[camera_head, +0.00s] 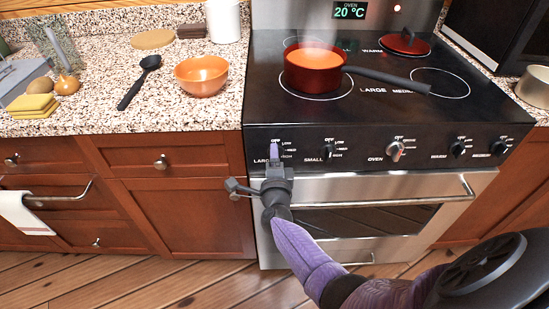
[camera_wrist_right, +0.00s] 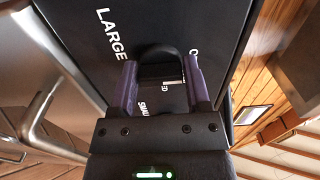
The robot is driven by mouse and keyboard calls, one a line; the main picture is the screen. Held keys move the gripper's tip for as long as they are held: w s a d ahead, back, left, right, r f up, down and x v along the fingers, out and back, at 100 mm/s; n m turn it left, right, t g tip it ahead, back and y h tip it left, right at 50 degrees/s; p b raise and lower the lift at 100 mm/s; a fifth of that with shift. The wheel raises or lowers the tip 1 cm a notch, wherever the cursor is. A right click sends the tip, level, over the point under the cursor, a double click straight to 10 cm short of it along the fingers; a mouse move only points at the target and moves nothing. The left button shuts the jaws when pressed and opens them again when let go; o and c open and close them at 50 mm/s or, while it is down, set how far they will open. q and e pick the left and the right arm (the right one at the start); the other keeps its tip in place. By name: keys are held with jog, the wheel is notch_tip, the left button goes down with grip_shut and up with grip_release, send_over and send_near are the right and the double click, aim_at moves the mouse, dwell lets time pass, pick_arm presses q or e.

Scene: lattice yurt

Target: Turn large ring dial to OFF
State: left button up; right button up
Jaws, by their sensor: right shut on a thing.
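The large ring dial (camera_wrist_right: 160,53) shows in the right wrist view as a dark rounded knob between my two purple fingers. My right gripper (camera_head: 275,153) is at the far left dial place on the stove's front panel, beside the word LARGE. In the right wrist view my right gripper (camera_wrist_right: 160,85) is shut on the dial. In the head view the gripper hides the dial, so its pointer setting cannot be told. My left gripper is not in view.
Other dials follow to the right: small (camera_head: 328,148), oven (camera_head: 396,149), warm (camera_head: 458,148) and medium (camera_head: 499,146). A red pot (camera_head: 318,82) with orange contents steams on the front left ring. The oven handle (camera_head: 390,199) runs below. An orange bowl (camera_head: 202,78) stands on the left counter.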

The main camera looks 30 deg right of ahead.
jog(key=o, duration=1.2)
jog(key=shift+o, duration=0.2)
jog(key=shift+a, duration=0.1)
pick_arm(q)
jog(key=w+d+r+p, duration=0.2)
jog(key=p, duration=0.1)
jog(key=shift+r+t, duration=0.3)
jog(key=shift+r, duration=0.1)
pick_arm(e)
jog(key=v, duration=0.9)
jog(key=shift+s, duration=0.4)
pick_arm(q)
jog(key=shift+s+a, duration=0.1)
pick_arm(e)
jog(key=shift+a, duration=0.15)
